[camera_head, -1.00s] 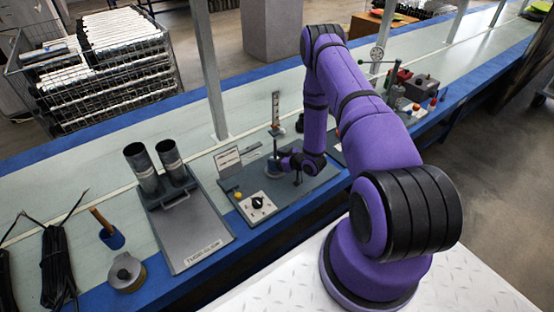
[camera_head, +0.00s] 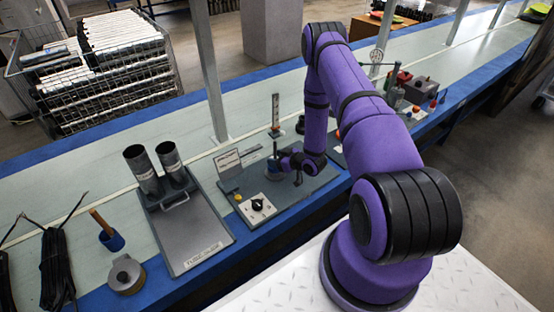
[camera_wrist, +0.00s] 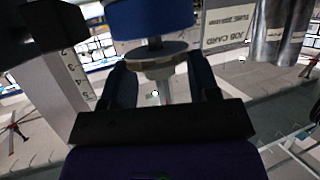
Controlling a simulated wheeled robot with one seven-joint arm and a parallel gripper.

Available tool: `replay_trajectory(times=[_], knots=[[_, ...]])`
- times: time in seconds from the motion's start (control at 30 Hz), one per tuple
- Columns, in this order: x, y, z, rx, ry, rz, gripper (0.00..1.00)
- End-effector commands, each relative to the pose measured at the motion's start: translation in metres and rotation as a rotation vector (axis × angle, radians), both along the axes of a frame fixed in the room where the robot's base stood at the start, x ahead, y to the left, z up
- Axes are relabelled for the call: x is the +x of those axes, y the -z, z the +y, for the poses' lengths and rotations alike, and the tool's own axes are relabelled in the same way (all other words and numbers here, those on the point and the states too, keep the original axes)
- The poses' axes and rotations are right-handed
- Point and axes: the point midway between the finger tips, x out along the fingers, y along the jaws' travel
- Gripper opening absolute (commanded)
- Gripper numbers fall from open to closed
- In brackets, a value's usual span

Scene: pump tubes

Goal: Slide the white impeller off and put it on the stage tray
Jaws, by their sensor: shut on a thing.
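My gripper (camera_head: 287,160) is low over the grey station board (camera_head: 297,190), beside a small blue part (camera_head: 275,164). In the wrist view my gripper (camera_wrist: 162,80) has its two dark fingers on either side of a pale grey-white disc (camera_wrist: 160,62), which looks like the white impeller. The fingers are shut on it. A blue cylinder (camera_wrist: 150,18) is above the disc, with a short dark stem between them. A pale shaft shows under the disc. The fingers partly hide the disc's rim. I cannot pick out the stage tray for certain.
An upright scale (camera_head: 275,112) and a job card (camera_head: 227,160) stand close to my gripper. A knob panel (camera_head: 257,207) is in front. Two grey tubes (camera_head: 143,170) stand on the plate (camera_head: 200,240) to the left. A tool rack (camera_head: 402,90) is to the right.

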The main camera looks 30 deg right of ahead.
Motion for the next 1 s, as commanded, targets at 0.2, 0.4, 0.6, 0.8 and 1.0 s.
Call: replay_trajectory(times=[0.2, 0.4, 0.6, 0.8, 1.0], knots=[[0.0, -0.01, 0.0, 0.0, 0.0, -0.001, 0.21], [0.0, -0.018, 0.0, 0.0, 0.0, -0.001, 0.21], [0.0, -0.027, 0.0, 0.0, 0.0, 0.0, 0.21], [0.0, -0.035, 0.0, 0.0, 0.0, 0.0, 0.21], [0.0, -0.044, 0.0, 0.0, 0.0, 0.0, 0.21]])
